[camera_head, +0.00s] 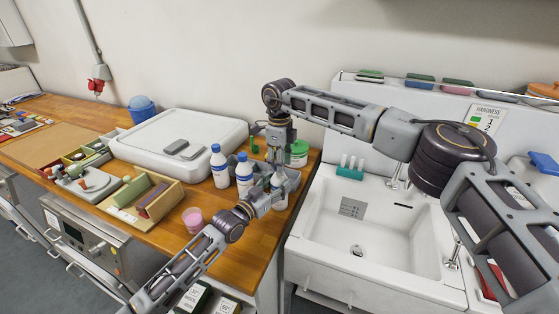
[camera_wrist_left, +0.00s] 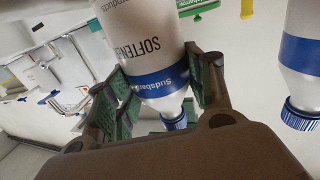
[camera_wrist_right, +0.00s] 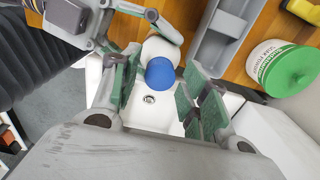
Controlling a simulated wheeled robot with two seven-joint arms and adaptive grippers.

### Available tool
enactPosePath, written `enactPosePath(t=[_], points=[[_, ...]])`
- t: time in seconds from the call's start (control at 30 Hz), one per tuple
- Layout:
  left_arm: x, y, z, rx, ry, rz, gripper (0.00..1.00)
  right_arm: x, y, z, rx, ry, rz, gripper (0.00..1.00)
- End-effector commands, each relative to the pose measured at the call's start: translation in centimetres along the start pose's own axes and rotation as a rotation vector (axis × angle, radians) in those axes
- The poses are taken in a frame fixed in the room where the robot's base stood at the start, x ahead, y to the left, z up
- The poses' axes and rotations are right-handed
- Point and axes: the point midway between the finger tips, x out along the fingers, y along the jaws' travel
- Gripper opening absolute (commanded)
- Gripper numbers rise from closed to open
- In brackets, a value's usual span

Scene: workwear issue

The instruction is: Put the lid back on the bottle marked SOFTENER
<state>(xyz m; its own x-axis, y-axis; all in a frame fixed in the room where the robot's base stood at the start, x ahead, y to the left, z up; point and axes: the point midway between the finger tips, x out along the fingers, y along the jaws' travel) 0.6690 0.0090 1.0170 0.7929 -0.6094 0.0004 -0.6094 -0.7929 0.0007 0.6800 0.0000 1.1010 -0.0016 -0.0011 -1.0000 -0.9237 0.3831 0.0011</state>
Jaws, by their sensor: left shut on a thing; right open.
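The SOFTENER bottle (camera_wrist_left: 148,45) is white with a blue band and appears upside down in the left wrist view. My left gripper (camera_wrist_left: 160,85) is shut around its body. In the head view the bottle (camera_head: 279,189) stands at the counter's right end, partly hidden by my left gripper (camera_head: 268,197). A blue lid (camera_wrist_right: 160,72) sits at the bottle's top in the right wrist view; it also shows at the neck in the left wrist view (camera_wrist_left: 172,116). Whether it is tightened I cannot tell. My right gripper (camera_wrist_right: 158,95) is open, its fingers on either side of the lid, apart from it.
Two similar blue-capped bottles (camera_head: 219,166) (camera_head: 244,176) stand to the left. A green-lidded tub (camera_wrist_right: 285,70) is close by. The sink (camera_head: 370,230) lies right of the counter. A pink cup (camera_head: 193,220) and a wooden box (camera_head: 148,200) are on the counter.

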Motion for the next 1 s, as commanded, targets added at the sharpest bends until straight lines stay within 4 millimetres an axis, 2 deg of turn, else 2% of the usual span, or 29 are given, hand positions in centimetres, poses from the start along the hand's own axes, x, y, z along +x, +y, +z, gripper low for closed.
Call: enactPosePath(t=[0.1, 0.43, 0.73, 0.77, 0.93, 1.0], points=[[-0.02, 0.04, 0.16, -0.001, -0.003, 0.0, 0.0, 0.0, 0.0, 0.0, 0.0, 0.0, 0.0, 0.44], [-0.02, 0.04, 0.17, -0.001, -0.003, 0.001, 0.0, -0.01, 0.0, 0.01, 0.0, 0.0, 0.0, 0.01], [-0.02, 0.05, 0.16, -0.001, -0.003, 0.001, 0.0, -0.02, 0.0, 0.03, 0.006, -0.001, 0.0, 0.0], [-0.02, 0.05, 0.16, -0.001, -0.003, 0.001, 0.0, -0.02, 0.0, 0.03, 0.006, -0.001, 0.0, 0.29], [-0.02, 0.05, 0.17, -0.001, -0.003, 0.001, 0.0, -0.03, 0.01, 0.03, 0.006, -0.001, 0.0, 0.51], [-0.02, 0.05, 0.17, -0.001, -0.003, 0.001, 0.0, -0.02, 0.01, 0.03, 0.006, -0.001, 0.0, 0.51]])
